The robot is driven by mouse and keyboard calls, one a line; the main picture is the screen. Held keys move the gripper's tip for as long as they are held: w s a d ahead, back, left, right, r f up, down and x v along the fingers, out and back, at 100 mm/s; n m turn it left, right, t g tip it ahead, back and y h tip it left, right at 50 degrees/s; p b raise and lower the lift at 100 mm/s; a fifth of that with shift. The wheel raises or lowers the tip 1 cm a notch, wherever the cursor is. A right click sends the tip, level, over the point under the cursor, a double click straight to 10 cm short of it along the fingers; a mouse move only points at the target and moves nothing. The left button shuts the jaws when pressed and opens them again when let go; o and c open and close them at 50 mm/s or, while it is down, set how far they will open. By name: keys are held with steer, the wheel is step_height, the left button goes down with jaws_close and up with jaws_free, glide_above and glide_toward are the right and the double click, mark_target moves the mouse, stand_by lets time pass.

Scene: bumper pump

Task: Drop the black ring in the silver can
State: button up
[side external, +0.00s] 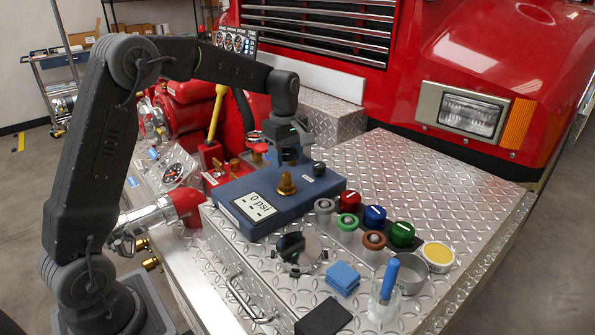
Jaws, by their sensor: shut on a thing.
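My gripper (289,148) points down above the blue gauge box and is shut on a small dark thing that looks like the black ring (290,156). The ring is just above a brass fitting (287,184) on the box; I cannot tell whether they touch. The fingers partly hide the ring. The silver can (411,277) stands at the right front of the diamond-plate bumper, open at the top and partly behind a clear jar. My gripper is well to the left of and behind the can.
The blue box (240,205) has a psi display and a black knob (319,168). Several coloured caps (375,216) stand between it and the can. A yellow-topped tin (438,255), a clear jar (384,300) with a blue tool, and blue pads (342,279) are nearby. The plate's back right is clear.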

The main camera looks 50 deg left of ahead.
steer(key=shift+w+d+r, duration=0.1)
steer(key=shift+d+r, duration=0.15)
steer(key=shift+r, duration=0.3)
steer(key=shift+w+d+r, duration=0.1)
steer(key=shift+d+r, duration=0.1)
steer(key=shift+r, duration=0.35)
steer(key=w+d+m, duration=0.3)
steer(key=w+d, duration=0.1)
steer(key=d, duration=1.2)
steer(key=m, duration=0.3)
glide_above(412, 260)
steer(key=s, duration=0.3)
steer(key=shift+d+f, duration=0.2)
steer(key=shift+f, duration=1.6)
steer(key=shift+d+f, duration=0.15)
steer(key=shift+f, duration=1.6)
steer(key=shift+d+f, duration=0.2)
steer(key=shift+f, duration=1.75)
